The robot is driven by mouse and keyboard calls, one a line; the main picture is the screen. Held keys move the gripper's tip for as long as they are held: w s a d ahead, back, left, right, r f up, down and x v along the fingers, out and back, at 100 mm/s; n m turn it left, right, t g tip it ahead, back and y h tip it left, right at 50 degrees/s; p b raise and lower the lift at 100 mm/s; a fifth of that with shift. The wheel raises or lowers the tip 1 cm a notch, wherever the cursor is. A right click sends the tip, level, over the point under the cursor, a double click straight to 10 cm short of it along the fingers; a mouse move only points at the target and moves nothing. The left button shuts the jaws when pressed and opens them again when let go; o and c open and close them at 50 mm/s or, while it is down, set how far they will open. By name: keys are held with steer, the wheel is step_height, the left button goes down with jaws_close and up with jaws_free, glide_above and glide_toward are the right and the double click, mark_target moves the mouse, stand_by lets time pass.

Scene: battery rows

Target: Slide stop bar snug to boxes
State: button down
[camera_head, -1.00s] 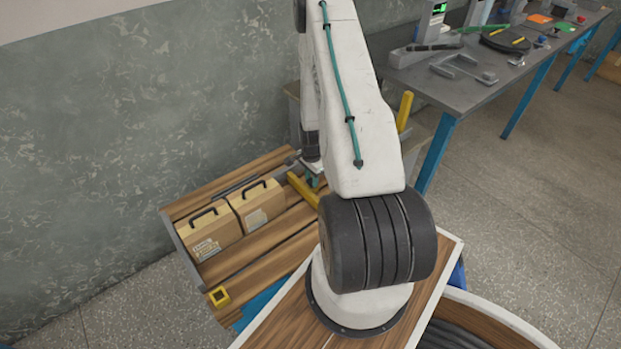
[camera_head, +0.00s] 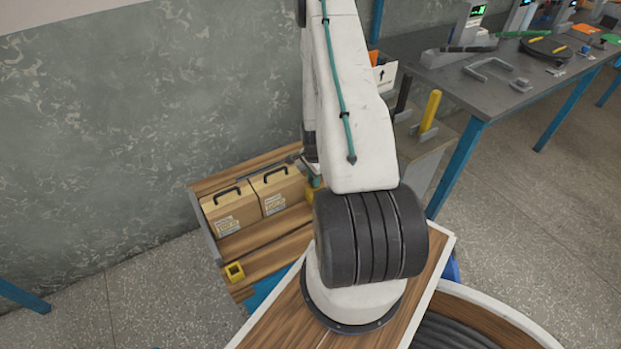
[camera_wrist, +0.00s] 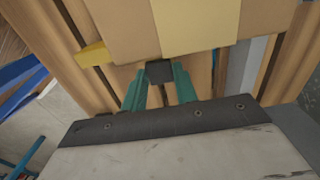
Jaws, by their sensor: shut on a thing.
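Two cardboard boxes with black handles, a left one (camera_head: 231,213) and a right one (camera_head: 279,190), stand side by side on a slatted wooden platform (camera_head: 268,261). Part of the yellow stop bar (camera_head: 309,191) shows close to the right box's right side, mostly hidden behind my arm. In the wrist view, the bar's yellow end (camera_wrist: 92,54) sticks out left beside a box (camera_wrist: 125,32). My gripper (camera_wrist: 159,80) has green fingers shut on a dark block, which seems to be the bar's grip. Whether the bar touches the box is hidden.
A grey wall (camera_head: 110,130) rises behind. A grey worktable (camera_head: 490,90) with tools stands at the right, with an upright yellow post (camera_head: 430,110) near it.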

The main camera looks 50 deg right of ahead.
steer(key=c, duration=1.1)
jaws_free()
steer(key=shift+w, duration=0.1)
step_height(320, 180, up, 8)
steer(key=shift+f, duration=0.1)
steer(key=s+a+r+n+g+y, duration=0.1)
steer(key=s+a+r+n+g, duration=0.15)
steer(key=a+r+n, duration=0.7)
steer(key=s+a+r+n+g+y, duration=0.1)
steer(key=s+a+r+n, duration=0.3)
steer(key=a+r, duration=1.05)
steer(key=s+a+r+n+t, duration=0.1)
steer(key=s+a+r+n, duration=0.2)
steer(key=r, duration=0.3)
steer(key=s+a+r+n+t+h, duration=0.1)
steer(key=s+a+r+n+t, duration=0.1)
steer(key=a+r, duration=0.3)
steer(key=s+a+r+n+t+h, duration=0.1)
steer(key=s+a+r+n, duration=0.3)
steer(key=r, duration=0.5)
steer(key=shift+s+a+t, duration=0.25)
steer(key=shift+s+t, duration=0.05)
steer(key=shift+t, duration=0.15)
